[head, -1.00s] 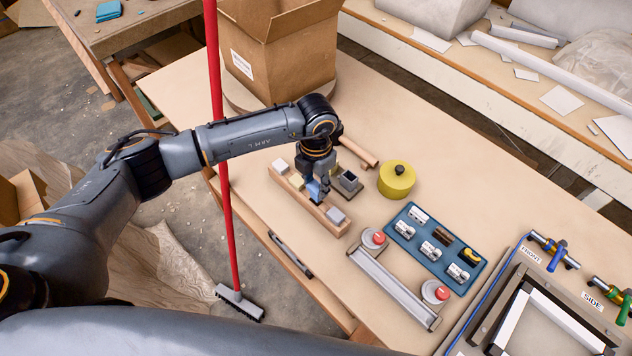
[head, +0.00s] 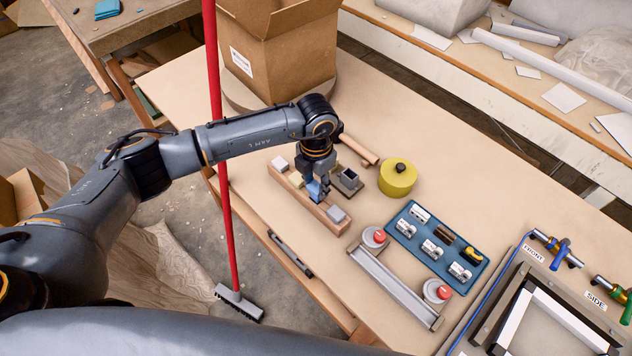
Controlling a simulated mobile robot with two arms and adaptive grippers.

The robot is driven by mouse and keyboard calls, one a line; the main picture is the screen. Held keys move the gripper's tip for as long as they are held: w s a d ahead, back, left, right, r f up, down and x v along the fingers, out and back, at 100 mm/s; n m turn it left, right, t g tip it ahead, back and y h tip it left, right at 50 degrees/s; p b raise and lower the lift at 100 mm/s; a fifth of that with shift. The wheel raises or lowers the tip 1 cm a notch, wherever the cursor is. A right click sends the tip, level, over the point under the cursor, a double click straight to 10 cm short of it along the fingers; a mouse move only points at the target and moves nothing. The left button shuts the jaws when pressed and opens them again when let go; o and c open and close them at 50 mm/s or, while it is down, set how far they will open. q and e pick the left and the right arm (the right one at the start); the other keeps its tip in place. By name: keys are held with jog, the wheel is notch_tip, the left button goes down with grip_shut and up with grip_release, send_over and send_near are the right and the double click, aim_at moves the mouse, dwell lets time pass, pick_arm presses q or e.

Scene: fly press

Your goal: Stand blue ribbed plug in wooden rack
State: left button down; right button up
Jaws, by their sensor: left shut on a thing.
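The wooden rack (head: 329,220) is a long block near the table's left edge. It holds a whitish plug (head: 280,164) at its far end, a pale yellow plug (head: 296,178) beside it and a grey plug (head: 337,214) at its near end. My left gripper (head: 318,189) points down over the rack's middle, shut on the blue ribbed plug (head: 315,190). The plug is at the rack's top, between the yellow and grey plugs. The fingers partly hide it, and I cannot tell how deep it sits. My right gripper is not in view.
A dark open-topped block (head: 347,182) stands just right of the gripper. A yellow round container (head: 398,178), a blue tray (head: 437,245) of parts and a metal bar with red buttons (head: 395,285) lie further right. A cardboard box (head: 280,60) stands behind the arm.

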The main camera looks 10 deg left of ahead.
pick_arm(q)
jog(key=shift+f+b, duration=0.8)
dwell(0.4)
jog(key=c, duration=0.8)
grip_release()
jog(key=shift+o, duration=0.8)
jog(key=shift+r, duration=0.1)
jog(key=shift+r+p, duration=2.1)
jog(key=shift+r, duration=1.35)
